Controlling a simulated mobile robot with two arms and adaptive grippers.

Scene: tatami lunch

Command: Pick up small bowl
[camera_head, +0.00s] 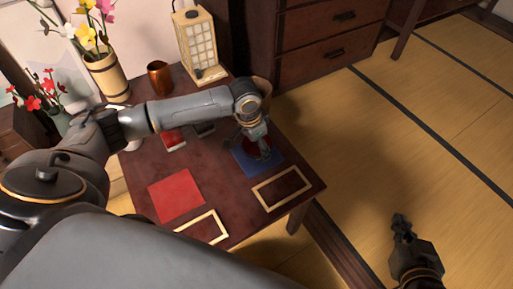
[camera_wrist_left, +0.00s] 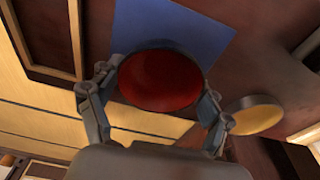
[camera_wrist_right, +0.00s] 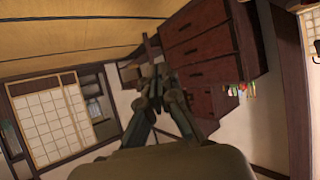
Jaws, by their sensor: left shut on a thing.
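The small bowl (camera_wrist_left: 160,80) has a red inside and sits between the fingers of my left gripper (camera_wrist_left: 158,100) in the left wrist view. The gripper is shut on it, with one finger at each side. In the head view my left gripper (camera_head: 262,146) points down over the blue square mat (camera_head: 268,166), and the bowl is mostly hidden by it. I cannot tell whether the bowl touches the mat. My right gripper (camera_head: 402,224) is empty, away from the table over the floor. Its fingers look together in the right wrist view (camera_wrist_right: 156,85).
The low dark table (camera_head: 222,185) also holds a red square mat (camera_head: 176,195), two pale frames (camera_head: 282,188), a copper cup (camera_head: 160,77), a lantern (camera_head: 199,45) and a flower vase (camera_head: 107,75). A tan round container (camera_wrist_left: 255,115) stands near the bowl. Drawers (camera_head: 325,45) stand behind.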

